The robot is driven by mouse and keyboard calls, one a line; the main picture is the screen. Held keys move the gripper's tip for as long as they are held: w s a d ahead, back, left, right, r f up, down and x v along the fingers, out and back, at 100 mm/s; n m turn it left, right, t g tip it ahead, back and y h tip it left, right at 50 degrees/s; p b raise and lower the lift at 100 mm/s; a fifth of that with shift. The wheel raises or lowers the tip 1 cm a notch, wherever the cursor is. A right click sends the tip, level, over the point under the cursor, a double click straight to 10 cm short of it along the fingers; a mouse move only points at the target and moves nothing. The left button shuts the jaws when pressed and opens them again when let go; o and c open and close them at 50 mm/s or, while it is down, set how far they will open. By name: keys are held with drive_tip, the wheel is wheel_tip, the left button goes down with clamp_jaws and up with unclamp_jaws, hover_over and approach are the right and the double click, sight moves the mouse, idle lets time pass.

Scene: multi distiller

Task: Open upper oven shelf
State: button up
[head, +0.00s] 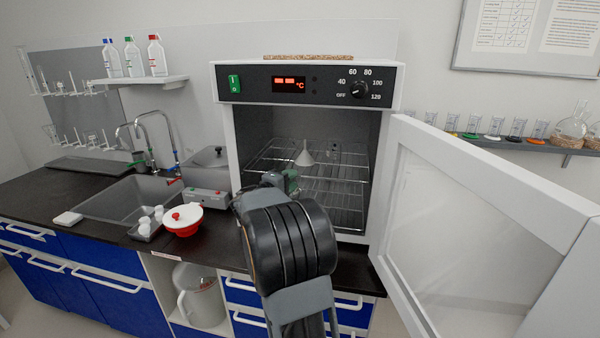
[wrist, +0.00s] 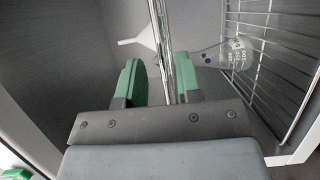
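The oven (head: 225,150) stands on the counter with its glass-fronted door (head: 470,230) swung wide open to the right. Inside, the upper wire shelf (head: 265,152) carries a white funnel (head: 304,155). My gripper (head: 285,182) is at the oven's opening, at the front of the shelves; my arm hides part of this area. In the wrist view, the green fingers (wrist: 160,85) stand apart on either side of the metal shelf bars (wrist: 159,35). The bars run between the fingers, with a gap still showing. The funnel (wrist: 140,42) lies beyond the fingertips.
A glass flask (wrist: 228,52) is close to the right finger, by another wire rack (wrist: 285,70). In the head view, a red and white bowl (head: 183,220) and a sink (head: 125,200) are left of the oven. The open door fills the right side.

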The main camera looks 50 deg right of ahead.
drive_tip(key=shift+w+d+p, duration=0.25)
drive_tip(key=shift+d, duration=1.15)
drive_tip(key=shift+w+d+p, duration=0.2)
drive_tip(key=shift+d+p, duration=0.05)
drive_tip(key=shift+d, duration=1.1)
clamp_jaws()
